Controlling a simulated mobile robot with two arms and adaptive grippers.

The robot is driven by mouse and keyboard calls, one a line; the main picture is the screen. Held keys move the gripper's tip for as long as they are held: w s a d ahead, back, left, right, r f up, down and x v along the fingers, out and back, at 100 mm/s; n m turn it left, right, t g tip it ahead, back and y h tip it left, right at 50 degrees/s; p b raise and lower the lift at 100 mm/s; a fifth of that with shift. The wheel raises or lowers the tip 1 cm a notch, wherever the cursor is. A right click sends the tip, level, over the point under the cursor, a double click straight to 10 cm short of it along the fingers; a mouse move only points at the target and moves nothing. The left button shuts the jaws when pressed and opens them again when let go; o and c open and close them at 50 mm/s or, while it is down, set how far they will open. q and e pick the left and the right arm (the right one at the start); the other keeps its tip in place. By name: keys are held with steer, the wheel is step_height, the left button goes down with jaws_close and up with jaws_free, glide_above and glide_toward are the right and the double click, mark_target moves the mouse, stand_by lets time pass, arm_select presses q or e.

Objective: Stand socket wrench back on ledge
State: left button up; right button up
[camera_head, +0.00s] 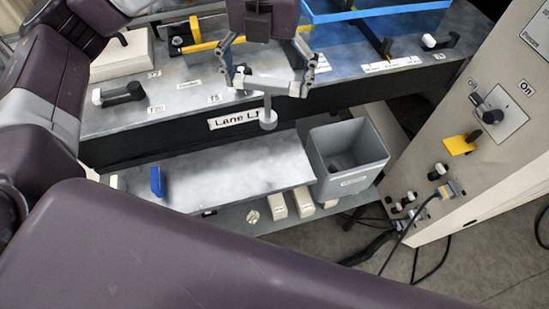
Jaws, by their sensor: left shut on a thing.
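My left gripper (268,82) points down at the top middle, its two fingers closed on the ends of a grey T-shaped tool, the socket wrench (268,101). The wrench's crossbar lies between the fingers, and its stem hangs about upright to a round foot. The foot shows in front of the "Lane L1" label on the dark front face. I cannot tell whether it touches anything. Behind it is a grey labelled worktop (190,102); below it is a lower grey shelf (225,178). I cannot tell which is the ledge. My right gripper is not in view.
A grey open bin (349,172) stands right of the shelf. A blue block (157,182) stands on the shelf's left; most of the shelf is clear. A dark handle (122,93) lies on the worktop. A control panel (490,120) with switches and cables stands right.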

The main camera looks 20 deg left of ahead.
mark_target(274, 115)
arm_select(q)
steer(key=m, duration=0.1)
steer(key=r+m, duration=0.1)
steer(key=m, duration=0.1)
steer(key=d+r+m, duration=0.1)
steer(key=m, duration=0.1)
steer(key=shift+w+r, duration=0.1)
steer(key=shift+w, duration=0.2)
steer(key=m, duration=0.2)
steer(key=shift+w+d+r+m, duration=0.1)
steer(key=shift+d+r+m, duration=0.05)
steer(key=shift+r+m, duration=0.2)
step_height(274, 115, down, 14)
steer(key=shift+f+p, duration=0.25)
steer(key=shift+p, duration=0.65)
step_height(274, 115, down, 5)
steer(key=shift+f+p, duration=0.15)
steer(key=shift+p, duration=0.25)
steer(key=shift+f, duration=0.1)
steer(key=o, duration=1)
steer(key=shift+c, duration=0.2)
